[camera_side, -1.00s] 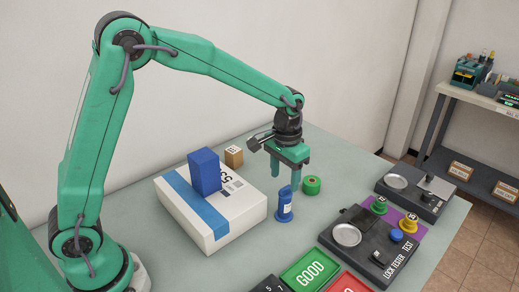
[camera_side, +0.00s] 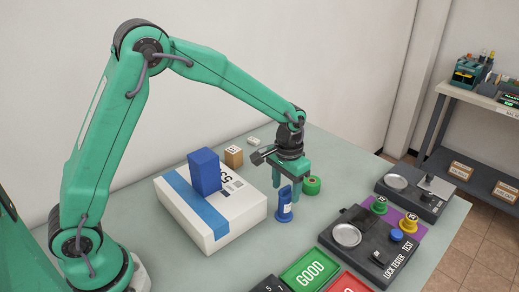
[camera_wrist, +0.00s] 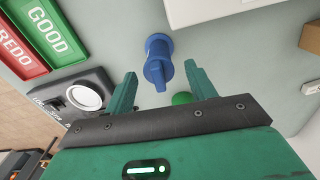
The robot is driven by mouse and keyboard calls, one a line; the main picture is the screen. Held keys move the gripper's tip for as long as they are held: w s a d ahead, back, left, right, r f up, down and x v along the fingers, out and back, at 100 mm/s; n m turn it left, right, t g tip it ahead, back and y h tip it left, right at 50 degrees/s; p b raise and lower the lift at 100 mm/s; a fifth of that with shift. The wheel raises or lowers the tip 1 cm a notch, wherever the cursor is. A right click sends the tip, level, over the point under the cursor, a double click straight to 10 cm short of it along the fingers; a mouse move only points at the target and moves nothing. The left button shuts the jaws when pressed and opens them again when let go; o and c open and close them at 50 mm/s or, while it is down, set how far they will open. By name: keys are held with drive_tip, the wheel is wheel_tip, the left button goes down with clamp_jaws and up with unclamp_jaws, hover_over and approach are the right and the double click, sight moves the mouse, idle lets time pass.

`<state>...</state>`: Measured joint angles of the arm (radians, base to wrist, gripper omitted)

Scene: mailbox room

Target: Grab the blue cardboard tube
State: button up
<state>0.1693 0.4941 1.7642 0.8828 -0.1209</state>
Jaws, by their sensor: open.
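A small upright blue cylinder (camera_side: 284,212) with a pale label and a narrow flat fin on top stands on the table right of the white box. It is the most tube-like blue thing in view; I cannot tell if it is cardboard. My gripper (camera_side: 283,192) is open and empty, pointing down, with its fingers at about the height of the cylinder's top in the side view. In the wrist view, the blue cylinder (camera_wrist: 157,47) shows ahead of and between the spread fingers of my gripper (camera_wrist: 161,78). I cannot tell whether a finger touches it.
A blue block (camera_side: 204,172) stands on the white box (camera_side: 222,226). A green roll (camera_side: 312,186) sits close behind the cylinder. A brown box (camera_side: 233,156) is further back. The black lock tester (camera_side: 362,240) and green GOOD tray (camera_side: 309,270) lie to the right and front.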

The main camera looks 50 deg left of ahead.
sight(285, 205)
drive_tip(key=shift+f, duration=2.4)
drive_tip(key=c, duration=1)
drive_tip(key=shift+c, duration=0.2)
